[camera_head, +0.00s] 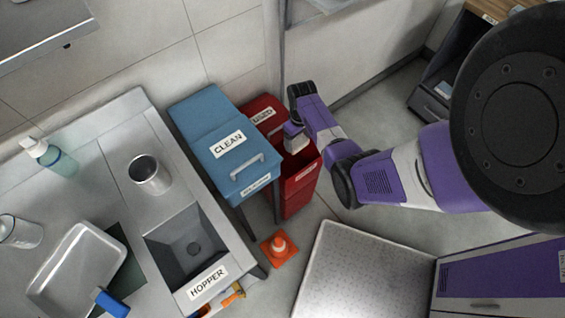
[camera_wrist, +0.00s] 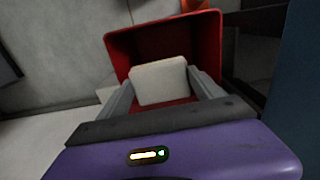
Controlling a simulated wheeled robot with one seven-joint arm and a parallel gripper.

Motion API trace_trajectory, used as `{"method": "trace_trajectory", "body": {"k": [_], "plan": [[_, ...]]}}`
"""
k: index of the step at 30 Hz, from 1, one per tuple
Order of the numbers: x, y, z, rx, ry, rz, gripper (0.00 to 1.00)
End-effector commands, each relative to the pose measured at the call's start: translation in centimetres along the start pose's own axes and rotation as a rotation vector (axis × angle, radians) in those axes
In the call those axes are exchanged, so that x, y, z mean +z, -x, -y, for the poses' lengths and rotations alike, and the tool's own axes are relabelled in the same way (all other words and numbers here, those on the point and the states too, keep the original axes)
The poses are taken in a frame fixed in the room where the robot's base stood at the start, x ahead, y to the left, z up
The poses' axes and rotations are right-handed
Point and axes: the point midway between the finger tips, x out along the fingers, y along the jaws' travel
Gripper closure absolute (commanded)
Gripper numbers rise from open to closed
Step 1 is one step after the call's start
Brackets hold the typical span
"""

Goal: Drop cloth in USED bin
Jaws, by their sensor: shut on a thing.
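The red USED bin (camera_head: 302,190) stands on the floor beside the blue CLEAN bin, and its top is open on the right side. My gripper (camera_head: 295,140) is over the opening of the red bin. In the wrist view my gripper (camera_wrist: 160,98) is shut on a pale, whitish cloth (camera_wrist: 158,80) held between its two grey fingers. Red bin walls (camera_wrist: 165,40) surround the cloth on the far side in that view. The cloth shows only as a small pale patch (camera_head: 295,144) in the head view. The bin's bottom is mostly hidden.
The blue CLEAN bin (camera_head: 222,143) stands close to the left of the red bin. An orange cone (camera_head: 280,246) is on the floor in front. A counter with a metal cup (camera_head: 150,175), a tray (camera_head: 78,268) and a HOPPER sink (camera_head: 190,245) is at left.

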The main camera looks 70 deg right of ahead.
Motion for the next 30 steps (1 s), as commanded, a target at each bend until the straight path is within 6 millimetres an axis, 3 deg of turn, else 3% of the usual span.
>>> {"method": "trace_trajectory", "body": {"k": [3,9,19,20,23,30], "plan": [[0.0,-2.1,-0.1,0.000,-0.001,0.000,0.62],[0.0,-3.8,0.0,0.000,0.000,0.000,0.62],[0.0,-3.9,0.0,0.000,0.000,0.000,0.62],[0.0,-3.9,0.0,0.000,0.000,0.000,0.21],[0.0,-3.9,0.0,0.000,0.000,0.000,0.01],[0.0,-3.8,0.0,0.000,0.000,0.000,0.00]]}}
